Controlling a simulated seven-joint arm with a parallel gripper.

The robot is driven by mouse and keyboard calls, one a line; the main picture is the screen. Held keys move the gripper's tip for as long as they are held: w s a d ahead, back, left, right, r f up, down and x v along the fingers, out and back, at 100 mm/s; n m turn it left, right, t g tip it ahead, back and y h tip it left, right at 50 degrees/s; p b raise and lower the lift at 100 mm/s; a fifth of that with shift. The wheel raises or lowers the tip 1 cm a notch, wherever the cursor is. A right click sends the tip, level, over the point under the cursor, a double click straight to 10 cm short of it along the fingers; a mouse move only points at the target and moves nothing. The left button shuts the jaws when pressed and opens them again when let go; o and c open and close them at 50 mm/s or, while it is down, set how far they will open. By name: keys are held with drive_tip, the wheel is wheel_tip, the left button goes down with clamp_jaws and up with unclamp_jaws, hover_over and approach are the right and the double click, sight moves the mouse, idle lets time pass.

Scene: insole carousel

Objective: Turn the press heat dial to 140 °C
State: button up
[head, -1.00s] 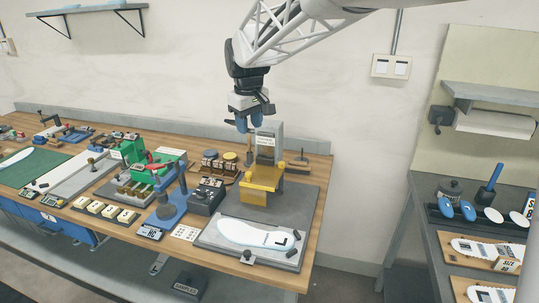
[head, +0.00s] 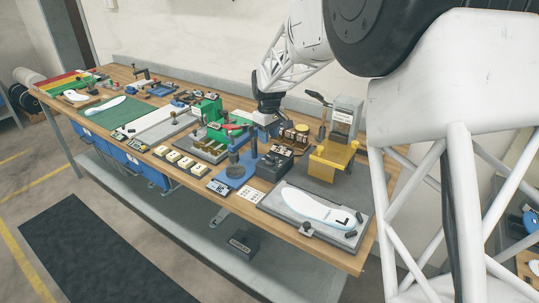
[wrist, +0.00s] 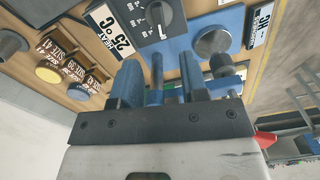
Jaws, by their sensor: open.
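A blue stand (head: 240,170) is left of the box, and a green machine (head: 207,108) is further left. An insole (head: 318,207) lies on the grey plate in front.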

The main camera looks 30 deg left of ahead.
sight(269, 156)
drive_tip(key=shift+f, duration=0.3)
drive_tip(key=shift+f, duration=0.1)
drive_tip(key=shift+f, duration=3.75)
clamp_jaws()
